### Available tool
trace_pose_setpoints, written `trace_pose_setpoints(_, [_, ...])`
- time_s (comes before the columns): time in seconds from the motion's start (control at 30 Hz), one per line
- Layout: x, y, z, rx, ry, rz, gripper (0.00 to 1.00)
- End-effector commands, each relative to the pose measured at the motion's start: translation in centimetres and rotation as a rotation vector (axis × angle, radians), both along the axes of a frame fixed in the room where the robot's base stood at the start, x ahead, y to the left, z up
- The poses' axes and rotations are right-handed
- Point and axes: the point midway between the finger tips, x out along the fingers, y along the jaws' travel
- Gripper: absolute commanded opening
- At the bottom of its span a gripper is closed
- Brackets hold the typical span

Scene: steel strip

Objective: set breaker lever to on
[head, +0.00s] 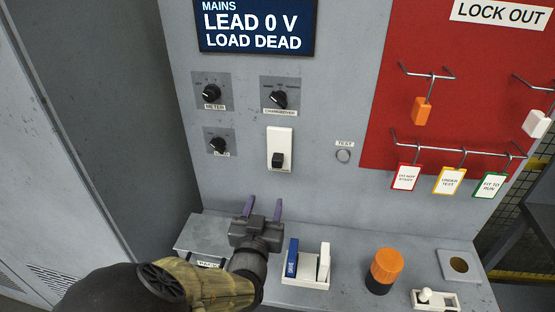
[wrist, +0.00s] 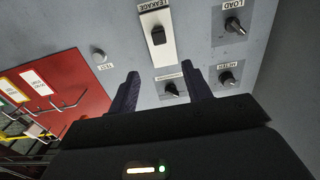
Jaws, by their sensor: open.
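A white plate (head: 287,138) on the grey panel carries a black lever (head: 277,159), which sits at the lower end of its plate. It is the only lever-like breaker I see on the upright panel; the label under it seems to read LEAKAGE. In the wrist view the plate (wrist: 155,20) and lever (wrist: 158,36) appear upside down, beyond my fingertips. My gripper (head: 263,206) is open and empty, below the lever and apart from it. Its two purple fingers also show in the wrist view (wrist: 164,80). The display (head: 257,27) reads MAINS LEAD 0 V, LOAD DEAD.
Rotary knobs (head: 211,93) sit left of and above the lever, and a round test button (head: 343,156) to its right. A red lock-out board (head: 388,95) holds hooks and tags. The shelf bears a white holder (head: 305,283), an orange-topped cylinder (head: 386,266) and a small toggle (head: 425,296).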

Motion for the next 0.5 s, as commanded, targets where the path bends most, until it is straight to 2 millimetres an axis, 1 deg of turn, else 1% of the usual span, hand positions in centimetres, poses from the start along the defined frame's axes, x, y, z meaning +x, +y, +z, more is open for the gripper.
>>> trace_pose_setpoints(0.33, [0.3,-0.1,0.0,0.000,0.002,-0.002,0.49])
trace_pose_setpoints(0.43, [1.1,-0.2,0.0,0.000,0.001,-0.004,0.49])
trace_pose_setpoints(0.5, [1.9,-0.2,0.1,-0.001,0.001,-0.004,0.49])
